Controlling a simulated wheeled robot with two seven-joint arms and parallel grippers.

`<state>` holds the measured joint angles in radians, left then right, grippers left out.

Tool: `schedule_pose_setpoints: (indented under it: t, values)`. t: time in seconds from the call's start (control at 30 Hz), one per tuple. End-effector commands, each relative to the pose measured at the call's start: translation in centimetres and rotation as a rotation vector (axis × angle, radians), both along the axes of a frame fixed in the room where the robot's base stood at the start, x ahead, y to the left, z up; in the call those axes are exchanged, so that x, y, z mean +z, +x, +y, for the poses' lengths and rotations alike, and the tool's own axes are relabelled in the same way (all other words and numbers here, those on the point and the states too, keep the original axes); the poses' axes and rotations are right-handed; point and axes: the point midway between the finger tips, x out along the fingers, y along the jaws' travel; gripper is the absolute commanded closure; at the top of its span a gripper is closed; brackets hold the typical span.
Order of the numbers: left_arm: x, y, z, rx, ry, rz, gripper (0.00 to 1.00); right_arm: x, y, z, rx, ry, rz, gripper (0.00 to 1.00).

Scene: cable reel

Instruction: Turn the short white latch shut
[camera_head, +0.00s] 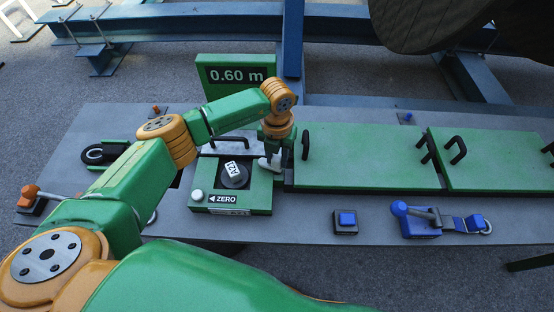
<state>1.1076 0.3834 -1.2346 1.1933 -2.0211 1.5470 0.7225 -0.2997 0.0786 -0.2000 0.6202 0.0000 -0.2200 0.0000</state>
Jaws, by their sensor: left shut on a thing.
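The short white latch (265,165) sticks out at the right edge of a green box (255,198) on the grey deck. My left gripper (274,155) reaches down from above at that edge and is shut on the latch. The gripper's fingers cover part of the latch, so its exact angle is hard to tell. The box top carries a round black dial (235,178) with a white label, a white knob (197,195) and a "ZERO" plate (223,199). My right gripper is not in view.
A sign (236,76) reads 0.60 m behind the box. Green lids (360,158) with black handles lie to the right. An orange-ended lever (29,193) is far left.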

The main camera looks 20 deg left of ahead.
Motion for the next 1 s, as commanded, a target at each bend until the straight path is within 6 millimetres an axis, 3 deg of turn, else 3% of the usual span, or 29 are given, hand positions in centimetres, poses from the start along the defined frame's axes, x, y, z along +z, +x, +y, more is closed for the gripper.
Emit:
schedule_pose_setpoints:
  t: [0.03,1.0]
  values:
    - [-0.4,0.1,0.1,-0.042,0.002,-0.005,1.0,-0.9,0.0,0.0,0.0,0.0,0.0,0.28]
    - [-0.3,0.1,0.0,-0.952,0.001,-0.006,1.0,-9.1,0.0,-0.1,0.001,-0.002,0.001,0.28]
